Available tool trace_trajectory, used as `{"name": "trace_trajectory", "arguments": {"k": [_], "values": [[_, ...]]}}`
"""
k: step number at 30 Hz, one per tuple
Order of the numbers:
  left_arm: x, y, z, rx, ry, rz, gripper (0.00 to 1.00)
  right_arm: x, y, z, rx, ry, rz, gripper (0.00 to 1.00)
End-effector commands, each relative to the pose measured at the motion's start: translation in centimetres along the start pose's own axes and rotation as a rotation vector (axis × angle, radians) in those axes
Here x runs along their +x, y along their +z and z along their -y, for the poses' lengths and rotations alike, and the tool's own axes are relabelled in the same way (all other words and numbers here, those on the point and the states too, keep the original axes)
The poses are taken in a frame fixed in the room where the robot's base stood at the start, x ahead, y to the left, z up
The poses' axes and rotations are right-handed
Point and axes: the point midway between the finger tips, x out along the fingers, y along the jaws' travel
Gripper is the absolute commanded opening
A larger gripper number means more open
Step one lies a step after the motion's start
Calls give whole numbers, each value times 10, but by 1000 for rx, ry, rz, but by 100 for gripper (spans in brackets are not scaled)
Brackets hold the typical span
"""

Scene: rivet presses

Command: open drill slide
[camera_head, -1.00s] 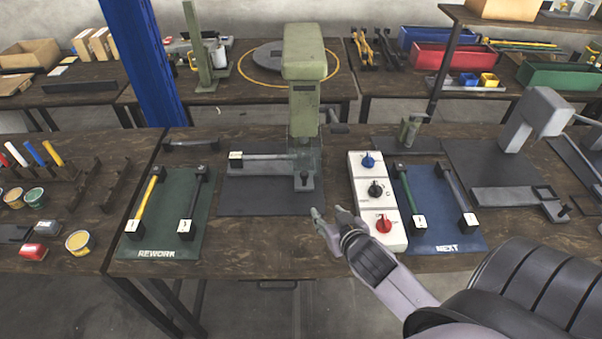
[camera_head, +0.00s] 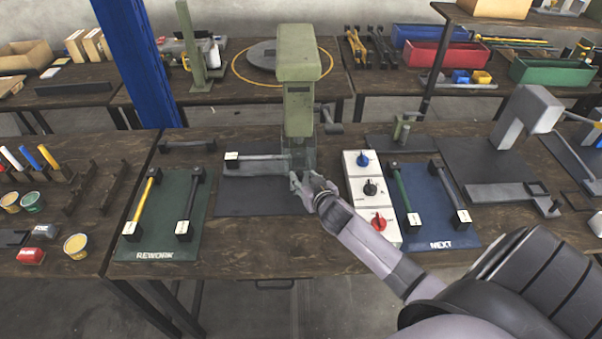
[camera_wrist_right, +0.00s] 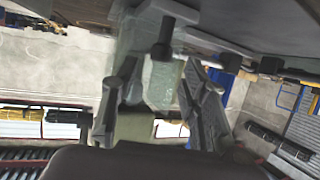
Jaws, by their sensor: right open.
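The green press (camera_head: 298,65) stands on a dark mat (camera_head: 235,201) in the middle of the bench. A clear guard-like slide (camera_head: 308,158) sits at its foot, in front of the column. My right gripper (camera_head: 304,180) is open at the front of this slide and hides the slide's dark knob in the head view. In the right wrist view the clear slide (camera_wrist_right: 165,84) and the dark knob (camera_wrist_right: 162,50) show between the spread fingers (camera_wrist_right: 158,76). The knob looks free of the fingers; I cannot tell any contact. My left gripper is out of view.
A grey bar with a white tag (camera_head: 232,156) lies left of the press foot. The white control box (camera_head: 384,208) stands close to the right of my right gripper. The REWORK mat (camera_head: 158,243) and the NEXT mat (camera_head: 437,232) hold tagged bars.

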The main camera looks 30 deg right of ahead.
Motion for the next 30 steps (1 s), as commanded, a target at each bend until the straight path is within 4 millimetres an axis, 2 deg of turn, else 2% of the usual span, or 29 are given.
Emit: {"name": "trace_trajectory", "arguments": {"k": [3, 9, 20, 30], "values": [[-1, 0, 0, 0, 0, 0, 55, 18, -1, 0, 0, 0, -1, 41], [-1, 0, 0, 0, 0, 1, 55, 35, 0, 0, 0, 0, 0, 41], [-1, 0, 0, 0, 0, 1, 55, 39, 0, 0, 1, 0, 1, 41], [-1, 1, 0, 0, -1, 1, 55, 39, 0, 0, 1, 0, 1, 19]]}}
